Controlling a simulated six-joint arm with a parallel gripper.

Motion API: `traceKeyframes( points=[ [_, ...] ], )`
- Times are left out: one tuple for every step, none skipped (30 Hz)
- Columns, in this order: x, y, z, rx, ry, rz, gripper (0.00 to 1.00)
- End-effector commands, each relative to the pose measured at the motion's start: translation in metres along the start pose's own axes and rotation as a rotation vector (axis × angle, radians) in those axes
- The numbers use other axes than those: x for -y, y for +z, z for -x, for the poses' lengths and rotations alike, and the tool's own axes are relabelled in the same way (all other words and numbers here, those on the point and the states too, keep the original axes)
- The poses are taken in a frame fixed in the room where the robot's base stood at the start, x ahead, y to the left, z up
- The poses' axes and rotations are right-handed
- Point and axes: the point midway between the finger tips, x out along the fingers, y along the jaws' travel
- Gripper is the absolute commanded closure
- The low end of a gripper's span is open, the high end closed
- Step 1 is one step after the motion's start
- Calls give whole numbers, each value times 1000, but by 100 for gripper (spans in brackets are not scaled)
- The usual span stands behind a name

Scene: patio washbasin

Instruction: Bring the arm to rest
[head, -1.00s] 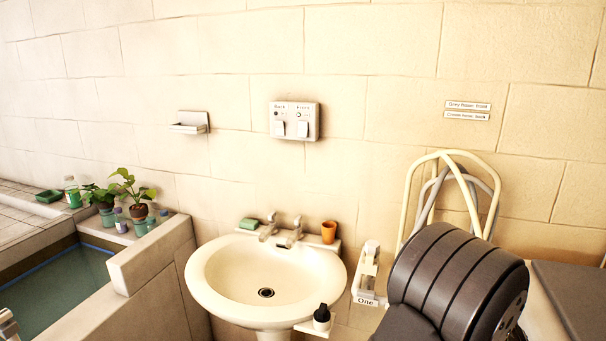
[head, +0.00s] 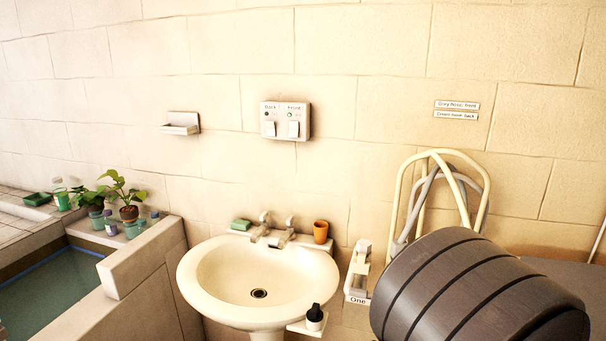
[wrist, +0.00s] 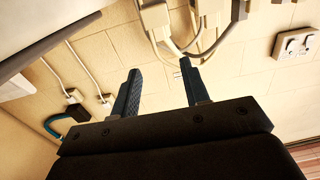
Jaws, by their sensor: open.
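My gripper (wrist: 160,85) shows in the wrist view with its two dark fingers apart and nothing between them. Beyond the fingertips are the tiled wall (wrist: 235,75) and the pale hoses (wrist: 185,40). In the head view a big dark ribbed part of my arm fills the lower right, and my fingers do not show there. The arm covers the lower ends of the cream and grey hoses (head: 412,190) hanging on the wall.
A white washbasin (head: 215,300) carries a green soap (head: 241,225), taps and an orange cup (head: 320,231). A switch box (head: 286,121) and a soap dish (head: 181,124) are on the wall. Potted plants (head: 129,200) stand by a water trough (head: 45,295) at left.

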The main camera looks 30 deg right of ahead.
Motion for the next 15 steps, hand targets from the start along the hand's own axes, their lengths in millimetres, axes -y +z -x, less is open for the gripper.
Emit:
traceKeyframes(
  points=[
    [-2, 10, 8, 5, 4, -6, 58],
    [-1, 14, 12, 5, 3, -6, 58],
    [-1, 20, 17, 5, 3, -6, 58],
    [-2, 24, 21, 5, 3, -7, 58],
    [-1, 28, 26, 3, 3, -6, 58],
    [-1, 32, 29, 3, 2, -6, 58],
    [1, 30, 18, 1, -4, -2, 58],
    [0, 29, 11, -1, -4, -1, 58],
    [1, 30, 4, 1, -5, -1, 58],
    [1, 30, -1, 1, -4, -1, 58],
    [0, 29, -6, 0, -3, -1, 58],
    [1, 29, -11, 0, -3, -1, 58],
    [0, 29, -15, 1, -3, -1, 58],
    [0, 29, -19, 1, -2, -1, 58],
    [0, 29, -23, 1, -2, -1, 58]
  ],
)
